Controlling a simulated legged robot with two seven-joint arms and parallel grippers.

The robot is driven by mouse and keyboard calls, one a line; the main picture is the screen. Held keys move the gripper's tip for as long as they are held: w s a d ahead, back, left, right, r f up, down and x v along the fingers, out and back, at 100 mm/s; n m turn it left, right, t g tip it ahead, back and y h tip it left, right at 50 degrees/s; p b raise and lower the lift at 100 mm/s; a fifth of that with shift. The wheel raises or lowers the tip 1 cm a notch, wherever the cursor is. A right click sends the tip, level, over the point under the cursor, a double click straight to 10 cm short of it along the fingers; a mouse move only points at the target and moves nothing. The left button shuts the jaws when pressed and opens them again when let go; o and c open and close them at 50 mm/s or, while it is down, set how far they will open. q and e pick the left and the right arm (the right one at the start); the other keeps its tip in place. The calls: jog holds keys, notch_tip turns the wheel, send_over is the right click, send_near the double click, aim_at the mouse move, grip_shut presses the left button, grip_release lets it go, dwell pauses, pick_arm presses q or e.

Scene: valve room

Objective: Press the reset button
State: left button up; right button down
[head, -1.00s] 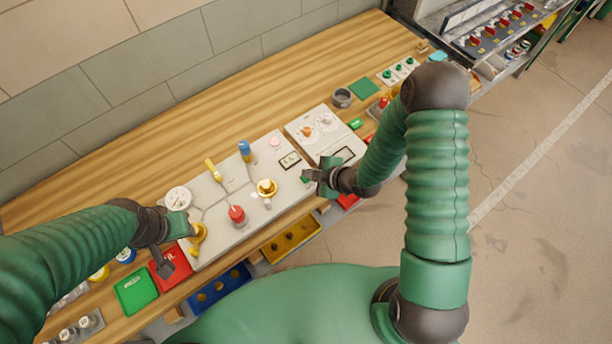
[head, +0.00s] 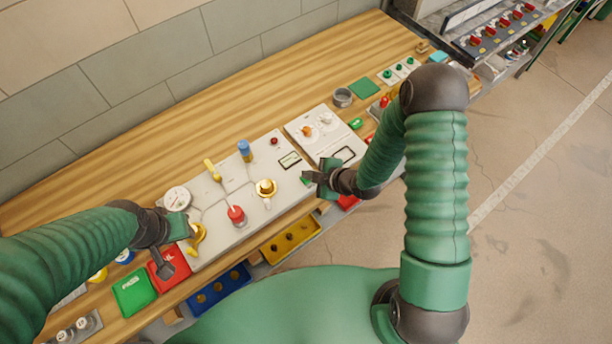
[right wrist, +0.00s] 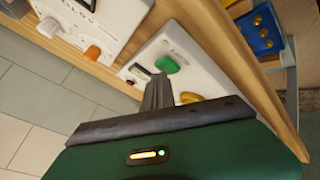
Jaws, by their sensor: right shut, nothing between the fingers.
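A green button (right wrist: 167,65) sits on a white panel (right wrist: 192,60) in the right wrist view. I cannot read a reset label on it. In the head view, a small green patch of it (head: 306,181) shows beside my right gripper (head: 308,176) at the front edge of the white valve panel (head: 240,195). My right gripper is shut and empty. In the right wrist view its fingertips (right wrist: 158,80) are just beside the green button; I cannot tell whether they touch. My left gripper (head: 165,264) hangs over the red tray; its finger gap is unclear.
A dark red lamp (head: 274,141), a blue-topped lever (head: 245,149), a red knob (head: 236,214) and a yellow valve (head: 265,188) stand on the panel. A round gauge (head: 177,198) is at its left. A yellow bin (head: 291,241) is below. The back of the wooden bench (head: 150,150) is clear.

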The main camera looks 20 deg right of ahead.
jog(key=shift+r+p, duration=0.65)
jog(key=shift+r, duration=0.25)
notch_tip(320, 180, up, 5)
jog(key=p, duration=0.3)
jog(key=shift+p, duration=0.4)
dwell(0.3)
